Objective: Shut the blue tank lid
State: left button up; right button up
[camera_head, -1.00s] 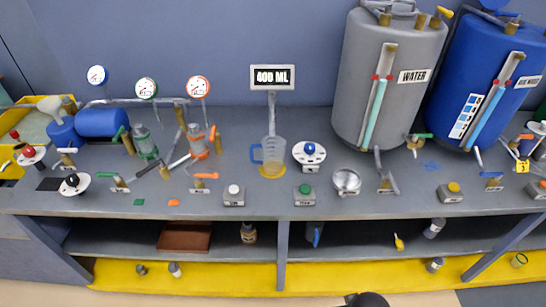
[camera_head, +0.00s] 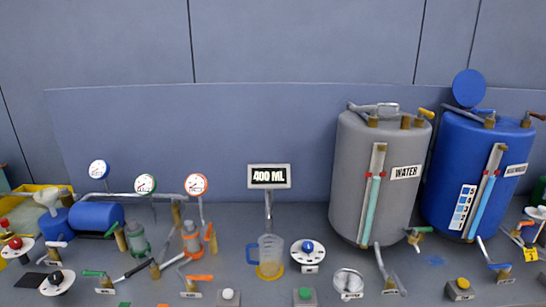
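The large blue tank (camera_head: 452,185) stands at the right of the bench, beside the grey water tank. Its round blue lid (camera_head: 468,88) stands up, tilted open above the tank's top. A sight tube and a blue-squared label show on the tank's front. Neither of my grippers shows in the head view.
The grey water tank (camera_head: 350,190) stands close to the left of the blue tank, with pipes and brass fittings on top. A measuring jug (camera_head: 270,258) sits under the 400 ML display (camera_head: 269,176). Gauges and valves fill the left of the bench. The wall behind is bare.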

aim_at(469, 89)
jog(key=z, duration=1.25)
jog(key=l, duration=0.25)
